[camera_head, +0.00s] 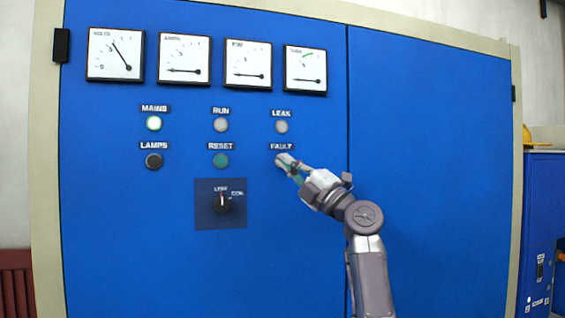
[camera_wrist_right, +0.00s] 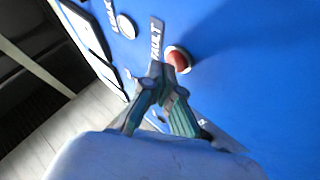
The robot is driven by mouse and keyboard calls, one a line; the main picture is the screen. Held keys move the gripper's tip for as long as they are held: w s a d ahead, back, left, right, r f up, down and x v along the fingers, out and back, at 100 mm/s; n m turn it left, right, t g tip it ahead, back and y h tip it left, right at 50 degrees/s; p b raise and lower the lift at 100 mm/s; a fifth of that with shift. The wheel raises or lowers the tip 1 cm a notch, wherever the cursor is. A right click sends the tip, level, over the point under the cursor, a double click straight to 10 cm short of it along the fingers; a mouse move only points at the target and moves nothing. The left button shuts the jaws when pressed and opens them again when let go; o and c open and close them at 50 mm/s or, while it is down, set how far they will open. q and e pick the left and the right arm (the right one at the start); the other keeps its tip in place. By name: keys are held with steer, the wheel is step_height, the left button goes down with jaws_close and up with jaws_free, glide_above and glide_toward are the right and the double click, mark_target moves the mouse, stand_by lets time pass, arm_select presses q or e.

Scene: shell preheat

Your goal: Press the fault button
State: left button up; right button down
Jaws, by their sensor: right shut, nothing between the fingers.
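The fault button shows in the right wrist view as a red round button (camera_wrist_right: 179,59) with a light ring, beside the FAULT label (camera_wrist_right: 156,40). In the head view the FAULT label (camera_head: 281,147) is visible, but the button under it is hidden behind my right gripper (camera_head: 284,162). The right gripper is shut and empty, its tips at or very near the button. In the right wrist view its fingertips (camera_wrist_right: 161,74) lie just beside the button's edge; I cannot tell whether they touch the panel. My left gripper is not in view.
The blue cabinet (camera_head: 150,265) carries several gauges along the top. The green RESET button (camera_head: 221,161), dark LAMPS button (camera_head: 153,161), lit MAINS lamp (camera_head: 154,123), RUN lamp (camera_head: 221,125), LEAK lamp (camera_head: 282,127) and a rotary switch (camera_head: 221,204) are nearby. The right door (camera_head: 430,130) is bare.

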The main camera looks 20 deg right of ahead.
steer(key=shift+w, duration=0.35)
stand_by(0.3)
steer(key=shift+s+f+b, duration=0.1)
steer(key=shift+s+b, duration=0.7)
steer(key=shift+b, duration=0.2)
steer(key=s+b, duration=0.3)
steer(key=s, duration=0.2)
steer(key=shift+d, duration=0.1)
